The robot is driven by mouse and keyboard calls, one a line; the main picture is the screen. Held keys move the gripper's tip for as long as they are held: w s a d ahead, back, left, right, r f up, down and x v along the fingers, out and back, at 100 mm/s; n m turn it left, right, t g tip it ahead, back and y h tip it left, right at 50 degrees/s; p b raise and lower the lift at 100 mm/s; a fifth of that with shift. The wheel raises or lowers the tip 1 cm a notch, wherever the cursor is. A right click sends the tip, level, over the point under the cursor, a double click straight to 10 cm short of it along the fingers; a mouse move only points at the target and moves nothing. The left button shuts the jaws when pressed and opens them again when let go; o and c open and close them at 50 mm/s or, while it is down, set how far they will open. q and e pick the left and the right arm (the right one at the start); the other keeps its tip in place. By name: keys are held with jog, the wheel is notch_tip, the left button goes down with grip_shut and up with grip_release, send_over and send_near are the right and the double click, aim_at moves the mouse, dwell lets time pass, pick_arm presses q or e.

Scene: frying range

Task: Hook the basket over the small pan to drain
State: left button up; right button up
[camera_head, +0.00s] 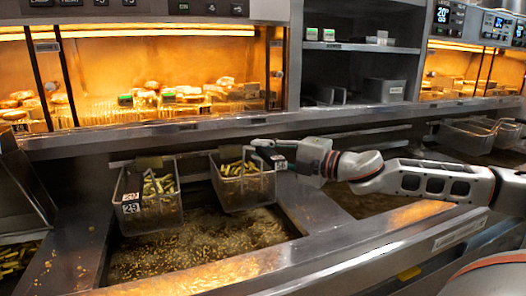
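A wire basket of fries (246,190) sits at the right side of the fryer vat, slightly tilted, with its lower part close to the oil. My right gripper (264,150) is at its back right corner, by the tag. The fingers overlap the basket's rim and are too small and dark to show whether they are closed on it. A second basket of fries (150,212), tagged 29, hangs at the left of the vat. I cannot make out a separate small pan. My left gripper is not in view.
The vat of oil (190,245) is full of loose fried bits. A metal ledge (200,133) runs behind the baskets, below a lit warming cabinet with food (150,97). More baskets (465,135) hang at the far right. The steel front edge (300,262) borders the vat.

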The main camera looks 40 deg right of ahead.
jog(key=o, duration=0.5)
jog(key=shift+f, duration=0.1)
jog(key=shift+r, duration=5.1)
